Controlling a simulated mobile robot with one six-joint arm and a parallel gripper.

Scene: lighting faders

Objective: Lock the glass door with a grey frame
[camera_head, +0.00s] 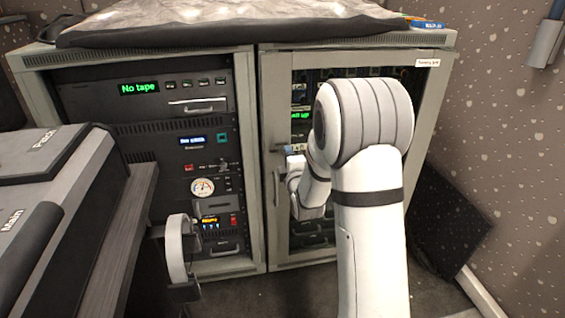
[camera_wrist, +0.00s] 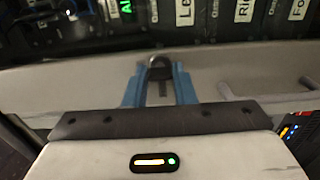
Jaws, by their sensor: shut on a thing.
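The glass door with a grey frame (camera_head: 274,235) is on the right-hand cabinet and looks closed. Its frame (camera_wrist: 90,88) crosses the wrist view, with equipment behind the glass above it. My gripper (camera_wrist: 161,72) has its blue fingers at the frame, shut on a small dark lock piece (camera_wrist: 160,69) between the fingertips. In the head view my gripper (camera_head: 288,149) is at the door's left frame, above the door handle (camera_head: 278,187), and partly hidden by my arm. The handle also shows in the wrist view (camera_wrist: 245,90), right of the fingers. Whether the lock is turned cannot be told.
An open rack (camera_head: 180,150) with several devices stands left of the door. A dark desk with equipment (camera_head: 95,240) fills the left foreground. A patterned wall (camera_head: 490,150) and a dark panel (camera_head: 440,220) are at the right. A cover (camera_head: 210,25) lies on the cabinet top.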

